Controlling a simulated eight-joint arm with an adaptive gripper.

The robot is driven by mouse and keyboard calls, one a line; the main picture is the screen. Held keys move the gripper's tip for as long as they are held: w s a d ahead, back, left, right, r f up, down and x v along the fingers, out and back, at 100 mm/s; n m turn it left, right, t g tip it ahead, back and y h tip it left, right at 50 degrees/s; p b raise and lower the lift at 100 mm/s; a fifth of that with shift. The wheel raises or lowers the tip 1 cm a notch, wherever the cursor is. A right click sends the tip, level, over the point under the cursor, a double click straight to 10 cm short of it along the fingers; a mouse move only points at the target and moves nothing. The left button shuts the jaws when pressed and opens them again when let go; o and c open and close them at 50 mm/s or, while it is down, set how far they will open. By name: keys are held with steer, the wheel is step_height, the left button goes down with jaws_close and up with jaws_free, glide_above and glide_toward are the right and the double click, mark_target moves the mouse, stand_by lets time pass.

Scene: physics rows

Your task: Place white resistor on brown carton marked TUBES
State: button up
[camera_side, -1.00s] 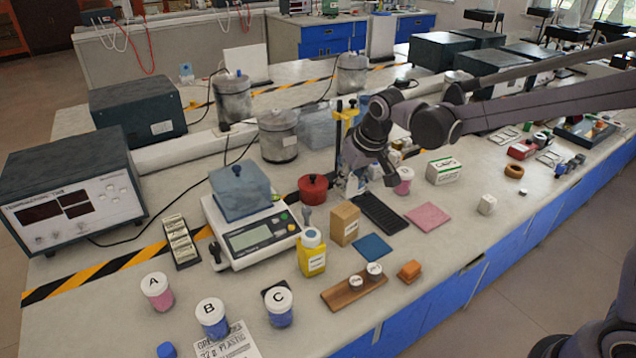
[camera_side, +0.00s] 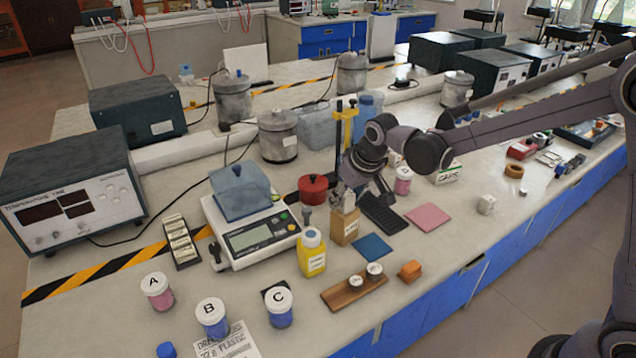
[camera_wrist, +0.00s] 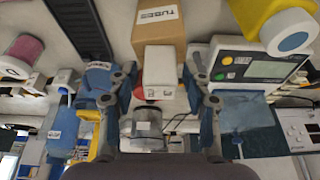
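The white resistor (camera_wrist: 159,68), a pale block, is between the two fingers of my gripper (camera_wrist: 160,77) in the wrist view. In the side view my gripper (camera_side: 347,200) is at the top of the brown carton (camera_side: 345,229), and the resistor shows there only as a small pale patch (camera_side: 346,203) between the fingers. My gripper is shut on the resistor. Whether the resistor touches the carton top is not clear.
A yellow bottle (camera_side: 312,256) stands left of the carton, with the scale (camera_side: 257,238) behind it. A red pot (camera_side: 313,187) stands behind the carton. A blue pad (camera_side: 374,248), a black rack (camera_side: 381,213) and a pink pad (camera_side: 428,217) lie to the right.

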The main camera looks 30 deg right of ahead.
steer(key=v, duration=1.2)
steer(key=s+d+f+t, duration=0.1)
steer(key=s+d, duration=0.2)
steer(key=s, duration=0.6)
steer(key=s+d+f+t, duration=0.1)
steer(key=s+d+f, duration=0.1)
steer(key=s, duration=0.7)
steer(key=shift+s+d+f+t, duration=0.2)
steer(key=shift+s+d+t, duration=0.1)
steer(key=shift+d, duration=0.45)
